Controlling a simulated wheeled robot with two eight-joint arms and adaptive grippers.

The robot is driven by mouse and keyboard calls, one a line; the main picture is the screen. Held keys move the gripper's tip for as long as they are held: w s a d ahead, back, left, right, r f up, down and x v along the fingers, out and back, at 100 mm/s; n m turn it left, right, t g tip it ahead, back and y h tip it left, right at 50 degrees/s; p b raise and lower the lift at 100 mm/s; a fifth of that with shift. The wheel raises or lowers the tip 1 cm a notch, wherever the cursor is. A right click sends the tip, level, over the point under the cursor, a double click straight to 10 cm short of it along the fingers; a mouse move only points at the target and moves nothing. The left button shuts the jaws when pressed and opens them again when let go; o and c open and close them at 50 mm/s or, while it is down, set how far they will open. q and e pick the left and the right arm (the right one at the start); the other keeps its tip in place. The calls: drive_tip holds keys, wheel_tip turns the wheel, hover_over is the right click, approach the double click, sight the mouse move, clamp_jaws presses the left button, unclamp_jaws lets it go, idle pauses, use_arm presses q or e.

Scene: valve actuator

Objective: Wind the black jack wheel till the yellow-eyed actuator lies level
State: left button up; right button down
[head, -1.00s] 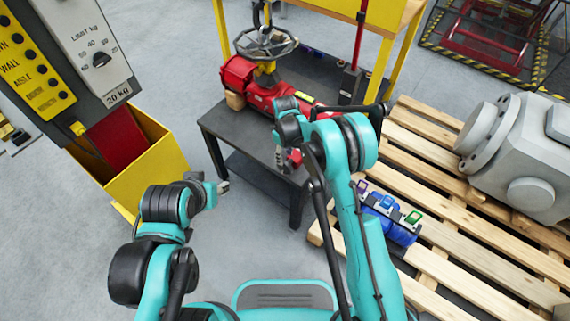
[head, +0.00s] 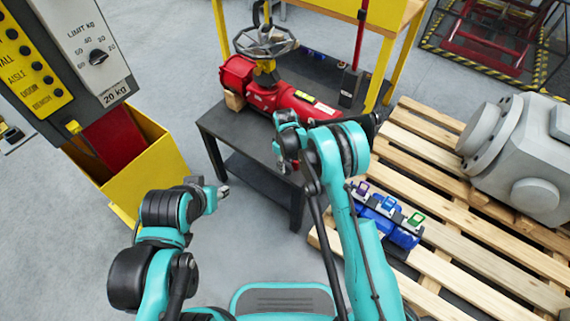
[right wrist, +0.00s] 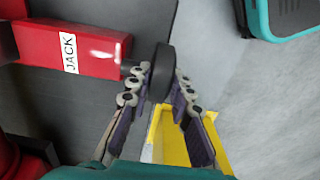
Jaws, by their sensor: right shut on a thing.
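The red actuator (head: 281,97) lies on the dark bench with a spoked grey handwheel (head: 265,40) on a yellow neck above it. Its near right end is partly covered by my right arm, so I cannot tell whether it is level. In the right wrist view the black jack wheel (right wrist: 161,70) shows almost edge-on beside the red jack body (right wrist: 75,45), labelled JACK. My right gripper (right wrist: 157,90) is shut on the wheel, one finger on each side; it also shows in the head view (head: 281,160). My left gripper (head: 222,191) is apart from the bench; its jaws are too small to judge.
A yellow bin (head: 150,165) and grey control post (head: 75,45) stand left of the dark bench (head: 215,122). A wooden pallet (head: 460,225) at right carries a grey machine (head: 520,150) and a blue block (head: 390,220). The floor between bin and bench is clear.

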drive_tip(key=t+y, duration=0.1)
drive_tip(key=y, duration=0.1)
drive_tip(key=shift+s+d+t+y, duration=0.25)
drive_tip(key=shift+d+t+y, duration=0.05)
drive_tip(key=shift+d+t, duration=0.1)
drive_tip(key=shift+s+d+f+t+y, duration=0.1)
drive_tip(key=shift+f+t+y, duration=0.05)
drive_tip(key=shift+t+y, duration=0.45)
drive_tip(key=shift+s+d+f+t+y, duration=0.1)
drive_tip(key=shift+t+y, duration=0.3)
drive_tip(key=shift+y, duration=0.4)
idle(0.7)
drive_tip(key=c, duration=1.4)
unclamp_jaws()
drive_tip(key=shift+o, duration=0.2)
drive_tip(key=v, duration=1.2)
